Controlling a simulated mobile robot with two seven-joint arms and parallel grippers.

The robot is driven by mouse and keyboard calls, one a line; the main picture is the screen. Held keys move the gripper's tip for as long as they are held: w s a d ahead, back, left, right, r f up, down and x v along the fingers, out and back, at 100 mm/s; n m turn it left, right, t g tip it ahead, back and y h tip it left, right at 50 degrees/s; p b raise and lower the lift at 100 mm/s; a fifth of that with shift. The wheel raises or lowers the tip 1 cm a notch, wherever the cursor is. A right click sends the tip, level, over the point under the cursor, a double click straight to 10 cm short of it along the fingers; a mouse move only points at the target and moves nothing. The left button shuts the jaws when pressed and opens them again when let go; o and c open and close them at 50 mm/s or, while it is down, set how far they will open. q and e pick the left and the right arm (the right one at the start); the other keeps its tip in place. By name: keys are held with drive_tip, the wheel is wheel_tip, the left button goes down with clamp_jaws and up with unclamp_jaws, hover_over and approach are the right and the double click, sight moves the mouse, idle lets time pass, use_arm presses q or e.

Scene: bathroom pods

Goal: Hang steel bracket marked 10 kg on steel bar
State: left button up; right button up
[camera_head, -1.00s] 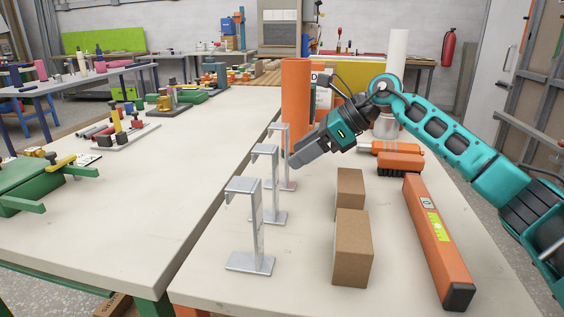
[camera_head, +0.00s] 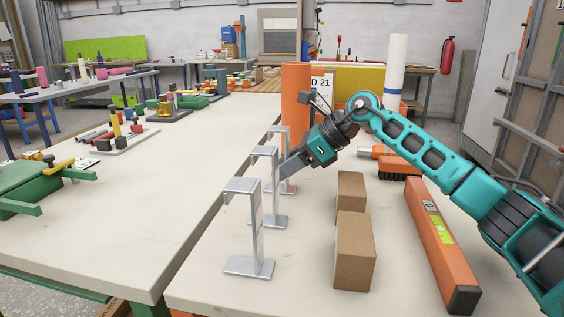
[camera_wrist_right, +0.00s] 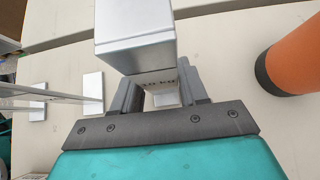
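Three silver steel brackets stand upright in a row on the near table: a near one (camera_head: 245,225), a middle one (camera_head: 265,152) and a far one (camera_head: 281,129). My right gripper (camera_head: 284,168) reaches in from the right at the far bracket's post. In the right wrist view, that bracket's top (camera_wrist_right: 135,32) is close to the camera, and a dark "10 KG" marking (camera_wrist_right: 158,84) shows between the fingers (camera_wrist_right: 160,92). The fingers flank the post; whether they press on it cannot be told. I cannot make out a steel bar. My left gripper is out of view.
An orange cylinder (camera_head: 296,95) stands just behind the far bracket. Two brown blocks (camera_head: 354,250) and an orange level (camera_head: 436,240) lie right of the brackets. An orange brush (camera_head: 399,167) is under my right arm. The left table's middle is clear.

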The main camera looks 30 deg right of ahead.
sight(288, 150)
drive_tip(key=c, duration=0.7)
drive_tip(key=shift+o, duration=0.2)
drive_tip(key=shift+r+p, duration=1.45)
drive_tip(key=shift+r, duration=0.1)
